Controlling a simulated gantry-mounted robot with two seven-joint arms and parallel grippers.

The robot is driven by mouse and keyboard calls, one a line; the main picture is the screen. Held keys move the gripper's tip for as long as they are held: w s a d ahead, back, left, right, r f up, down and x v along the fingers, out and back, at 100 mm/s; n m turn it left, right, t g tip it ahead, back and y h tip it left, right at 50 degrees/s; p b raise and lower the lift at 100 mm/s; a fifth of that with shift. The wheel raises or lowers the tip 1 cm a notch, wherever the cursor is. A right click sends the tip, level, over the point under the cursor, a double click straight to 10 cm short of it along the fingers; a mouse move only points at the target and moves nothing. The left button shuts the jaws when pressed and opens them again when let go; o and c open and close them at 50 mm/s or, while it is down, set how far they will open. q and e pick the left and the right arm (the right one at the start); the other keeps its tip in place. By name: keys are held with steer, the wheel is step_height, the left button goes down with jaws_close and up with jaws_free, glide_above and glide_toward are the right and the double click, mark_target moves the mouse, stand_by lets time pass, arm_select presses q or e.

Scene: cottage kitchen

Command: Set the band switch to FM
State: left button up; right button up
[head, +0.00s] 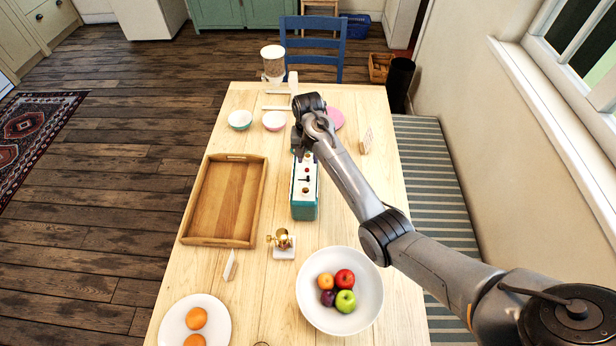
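A teal radio (304,211) stands in the middle of the table, with a pale control panel on top. Several small controls show on the panel, among them a red one and a dark lever-like one (304,179). They are too small for me to read any FM mark or the band switch's position. My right gripper (299,154) is over the far end of the radio, pointing down. Its wrist hides that end, and whether the fingers touch a control is unclear. My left gripper is not in view.
A wooden tray (186,232) lies left of the radio. A small brass item on a white base (284,253) and a fruit bowl (312,310) stand nearer. Two small bowls (240,120) and a pink plate (338,118) are farther back.

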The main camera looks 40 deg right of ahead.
mark_target(308, 177)
step_height(308, 177, down, 10)
steer(key=shift+s+r+b, duration=0.1)
steer(key=shift+b, duration=0.3)
jaws_close()
stand_by(1.5)
